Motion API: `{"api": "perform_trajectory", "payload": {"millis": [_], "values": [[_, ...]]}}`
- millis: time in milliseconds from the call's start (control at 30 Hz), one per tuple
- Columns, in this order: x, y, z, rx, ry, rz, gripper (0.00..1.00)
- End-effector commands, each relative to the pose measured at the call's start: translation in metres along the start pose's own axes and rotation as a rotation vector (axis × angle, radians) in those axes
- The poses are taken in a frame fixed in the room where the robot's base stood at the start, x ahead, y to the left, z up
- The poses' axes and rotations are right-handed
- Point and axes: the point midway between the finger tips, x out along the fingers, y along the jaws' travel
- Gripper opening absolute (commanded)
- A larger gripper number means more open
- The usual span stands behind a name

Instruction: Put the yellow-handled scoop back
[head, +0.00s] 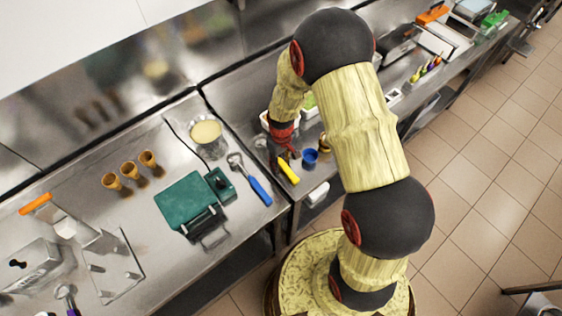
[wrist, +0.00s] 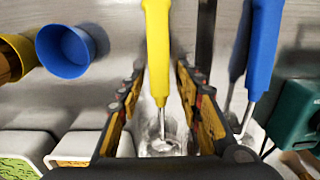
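The yellow-handled scoop's handle (head: 289,169) shows below my gripper (head: 286,150) on the steel counter. In the wrist view the yellow handle (wrist: 157,50) runs between the two fingers of my gripper (wrist: 160,75), with a gap on each side. The fingers look open. The scoop's metal neck and clear or shiny head lie toward the palm, and the head is partly hidden. I cannot tell whether the scoop rests on the counter or stands off it.
A blue-handled scoop (head: 257,185) lies to the left, close to the right finger in the wrist view (wrist: 260,50). A blue cup (head: 310,158) stands to the right. A green box (head: 184,202), a tub of cream (head: 207,135) and several cones stand farther left.

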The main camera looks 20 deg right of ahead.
Motion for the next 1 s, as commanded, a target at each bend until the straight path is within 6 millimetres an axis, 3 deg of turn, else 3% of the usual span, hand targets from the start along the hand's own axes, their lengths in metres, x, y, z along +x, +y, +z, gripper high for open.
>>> {"api": "perform_trajectory", "payload": {"millis": [167,600,867,1000], "values": [[-0.015,0.001,-0.001,0.0,0.004,0.001,0.35],[-0.1,0.0,-0.001,0.0,0.003,0.001,0.35],[-0.126,0.0,0.0,0.002,0.005,0.002,0.35],[-0.165,-0.002,0.003,0.025,0.048,0.016,0.35]]}}
